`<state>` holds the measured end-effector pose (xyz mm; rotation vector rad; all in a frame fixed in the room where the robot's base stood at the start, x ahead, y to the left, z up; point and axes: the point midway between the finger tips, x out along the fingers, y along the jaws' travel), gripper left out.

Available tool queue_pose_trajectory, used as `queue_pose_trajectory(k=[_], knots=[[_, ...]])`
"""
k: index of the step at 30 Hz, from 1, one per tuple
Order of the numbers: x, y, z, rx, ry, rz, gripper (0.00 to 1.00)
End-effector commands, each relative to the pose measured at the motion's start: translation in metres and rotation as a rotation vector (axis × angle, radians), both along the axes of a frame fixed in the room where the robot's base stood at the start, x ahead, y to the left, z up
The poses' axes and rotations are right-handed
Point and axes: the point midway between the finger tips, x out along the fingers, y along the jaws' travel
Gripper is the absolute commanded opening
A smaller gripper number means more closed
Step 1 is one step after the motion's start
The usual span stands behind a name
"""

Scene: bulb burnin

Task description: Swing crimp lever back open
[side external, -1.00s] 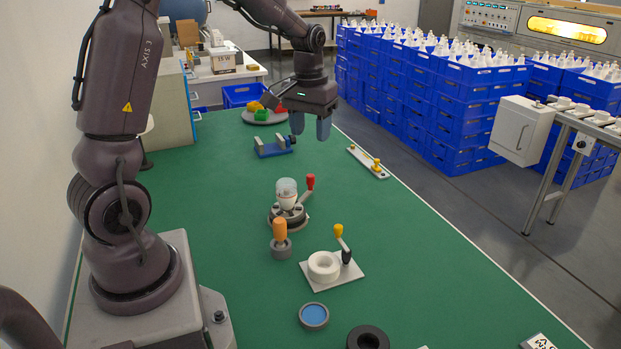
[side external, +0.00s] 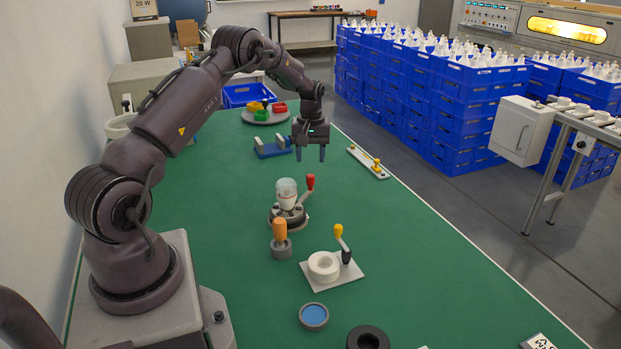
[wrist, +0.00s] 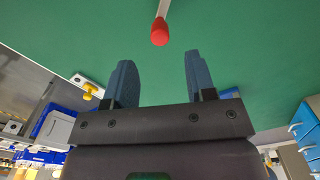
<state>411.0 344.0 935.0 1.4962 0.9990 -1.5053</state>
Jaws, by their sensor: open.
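A red-knobbed lever (side external: 309,185) rises at the right side of a round grey fixture (side external: 288,217), tilted a little to the right. A clear-domed bulb with a white base (side external: 287,194) stands upright in that fixture. In the wrist view the red knob (wrist: 160,31) shows at the top, ahead of the fingers, its arm cut off by the frame edge. My gripper (side external: 311,153) is open and empty, pointing down above and behind the lever, apart from it. Its two blue-grey fingers also show in the wrist view (wrist: 158,62).
An orange-handled tool (side external: 280,234) stands just in front of the fixture. A white ring station with a yellow-knobbed lever (side external: 343,245) is nearer the camera. A blue clamp (side external: 272,147) and a white strip with a yellow knob (side external: 369,162) flank my gripper. Green table is clear between.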

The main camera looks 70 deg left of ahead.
Motion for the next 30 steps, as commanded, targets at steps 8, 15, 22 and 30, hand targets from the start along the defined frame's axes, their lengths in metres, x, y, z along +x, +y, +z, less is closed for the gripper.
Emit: queue_pose_trajectory(k=[8, 15, 22, 30], knots=[[0.000, 0.000, -0.054, -0.002, 0.001, -0.001, 0.51], [0.000, 0.000, -0.073, 0.000, -0.001, -0.001, 0.51], [0.000, 0.000, -0.074, 0.001, -0.001, -0.002, 0.51], [0.000, 0.000, -0.074, 0.001, -0.001, -0.002, 0.02]])
